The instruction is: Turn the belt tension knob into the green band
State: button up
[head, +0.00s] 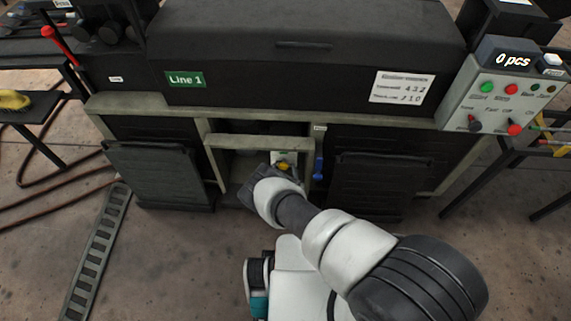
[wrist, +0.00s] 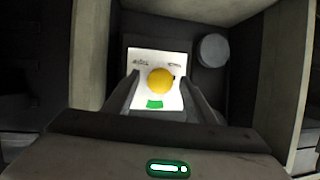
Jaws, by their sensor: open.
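The yellow belt tension knob (wrist: 160,81) is round and sits on a white label plate (wrist: 143,64) with small dark print. A green band (wrist: 154,104) lies on the plate just below the knob in the wrist view. My gripper (wrist: 162,84) is open, with one finger to the left and one to the right of the knob. I cannot tell whether the fingertips reach it. No clear pointer shows on the knob. In the head view the knob (head: 284,167) shows inside the open bay, next to my wrist; my fingers are hidden there.
The bay's pale frame (head: 215,165) stands close around my gripper. A grey round part (wrist: 212,50) is right of the plate. A blue lever (head: 319,168) is right of the bay. A control box (head: 490,100) with a "0 pcs" display stands far right.

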jog(key=shift+w+f, duration=0.1)
jog(key=shift+w, duration=0.05)
jog(key=shift+c, duration=0.2)
jog(key=c, duration=1)
jog(key=shift+d+m, duration=0.15)
jog(key=shift+m, duration=0.15)
jog(key=shift+d+m+y, duration=0.1)
jog(key=shift+m+y, duration=0.3)
jog(key=shift+m, duration=0.1)
jog(key=shift+m+y, duration=0.3)
jog(key=shift+y, duration=0.1)
jog(key=shift+a, duration=0.2)
